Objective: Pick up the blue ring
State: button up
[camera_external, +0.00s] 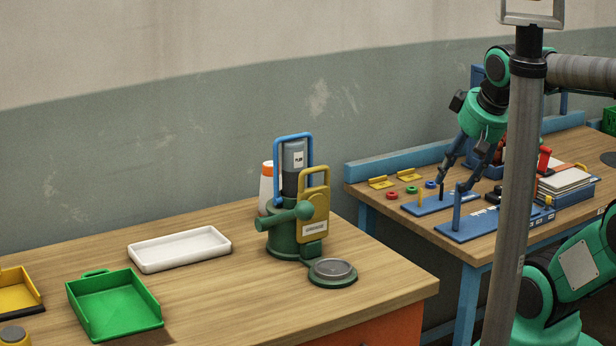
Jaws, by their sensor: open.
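The blue ring (430,184) is small and lies on the far workbench, at the right end of a short row with a green ring (411,190) and a red ring (392,195). My gripper (451,185) points down over that bench with its two dark fingers spread apart. It appears just right of the blue ring in the picture. Nothing shows between the fingers. I cannot tell the exact height of the fingertips or their depth relative to the ring.
Blue bases with upright pegs (457,208) stand close to my gripper. Yellow brackets (409,176) lie behind the rings. The near bench holds a green machine (285,230), a white tray (180,249) and a green bin (115,303).

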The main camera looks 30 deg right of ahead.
jog(key=shift+w+r, duration=0.1)
jog(key=w+d+r+g+p, duration=0.1)
jog(key=w+d+r+p, duration=0.25)
jog(key=w, duration=0.55)
jog(key=w+d+r+p, duration=0.3)
jog(key=w+r, duration=0.1)
jog(key=w, duration=0.5)
jog(key=w+d+r+g+p, duration=0.1)
jog(key=w+d+r+p, duration=0.25)
jog(key=w, duration=0.55)
jog(key=w+d+f+g+p, duration=0.1)
jog(key=w+d+f+p, duration=0.15)
jog(key=w+d, duration=0.45)
jog(key=w+d+f+g+p, duration=0.1)
jog(key=w+d+f+p, duration=0.15)
jog(key=w+d, duration=0.45)
jog(key=w+d+f+p, duration=0.4)
jog(key=w+d+f, duration=0.3)
jog(key=f, duration=0.4)
jog(key=w+d+f+g+p, duration=0.1)
jog(key=w+d+f+p, duration=0.3)
jog(key=d+f, duration=0.6)
jog(key=w+f, duration=0.1)
jog(key=w, duration=0.1)
jog(key=shift+w+d+g+p, duration=0.3)
jog(key=shift+w+p, duration=0.05)
jog(key=shift+p, duration=0.05)
jog(key=shift+f, duration=0.15)
